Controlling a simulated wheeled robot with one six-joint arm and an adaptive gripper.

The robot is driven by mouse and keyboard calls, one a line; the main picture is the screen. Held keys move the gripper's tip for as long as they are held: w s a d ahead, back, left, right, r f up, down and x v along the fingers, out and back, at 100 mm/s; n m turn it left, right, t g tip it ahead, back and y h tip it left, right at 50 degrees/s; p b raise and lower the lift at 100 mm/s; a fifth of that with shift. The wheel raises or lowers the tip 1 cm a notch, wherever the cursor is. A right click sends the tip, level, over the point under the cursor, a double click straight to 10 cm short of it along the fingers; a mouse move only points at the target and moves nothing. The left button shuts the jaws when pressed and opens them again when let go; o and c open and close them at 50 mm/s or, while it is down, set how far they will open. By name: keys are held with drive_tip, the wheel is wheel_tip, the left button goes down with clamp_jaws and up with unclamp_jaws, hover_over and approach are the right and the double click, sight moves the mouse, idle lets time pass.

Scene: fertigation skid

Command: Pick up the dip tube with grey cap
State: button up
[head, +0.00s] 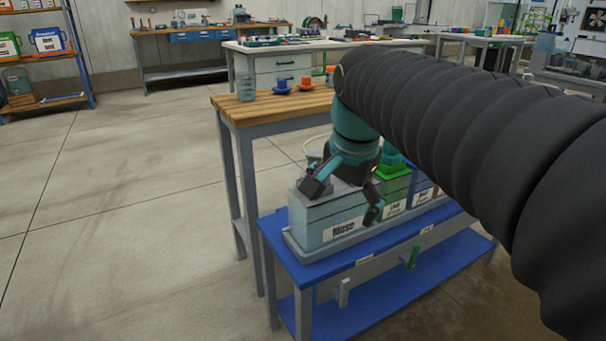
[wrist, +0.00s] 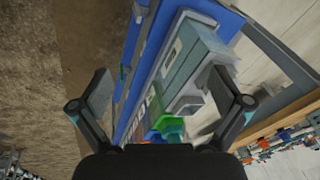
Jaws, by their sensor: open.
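My gripper (head: 346,200) is open and empty above the tank labelled Rinse (head: 328,222), its fingers spread and pointing down. In the wrist view my gripper (wrist: 162,84) has one finger at each side of the picture, with the blue bench and tanks between and beyond them. A light grey piece (wrist: 188,104) shows by the right finger at the end of the pale tank; it looks like the grey cap, but I cannot be sure. In the head view the gripper hides most of that tank's top. No tube length is visible.
A green-capped tank (head: 393,172) stands right beside the Rinse tank, with blue tanks further right. The row sits on a blue bench (head: 275,235). Behind is a wooden table (head: 262,106) with a clear bottle (head: 246,85), a blue cap (head: 283,87) and an orange cap (head: 304,83).

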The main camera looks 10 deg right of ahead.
drive_tip(key=w+r+m+g+p, duration=0.1)
drive_tip(key=w+r+m+p, duration=0.1)
drive_tip(key=w+r+m, duration=0.6)
drive_tip(key=m+g+p, duration=0.2)
drive_tip(key=m+p, duration=0.1)
drive_tip(key=m, duration=0.2)
approach(318, 153)
drive_tip(key=shift+s+f, duration=0.2)
drive_tip(key=shift+s, duration=0.15)
drive_tip(key=shift+w, duration=0.25)
drive_tip(key=shift+w+f+m+b, duration=0.1)
drive_tip(key=shift+f+m+b, duration=0.15)
drive_tip(key=shift+m+b, duration=0.05)
wheel_tip(318, 153, down, 8)
drive_tip(key=shift+b, duration=0.95)
drive_tip(key=shift+w+a+f+b, duration=0.15)
drive_tip(key=shift+f+b, duration=0.1)
drive_tip(key=shift+f, duration=1.05)
drive_tip(key=shift+w+a+f+b, duration=0.15)
drive_tip(key=shift+f+b, duration=0.1)
drive_tip(key=shift+f, duration=1.1)
drive_tip(key=shift+d, duration=0.1)
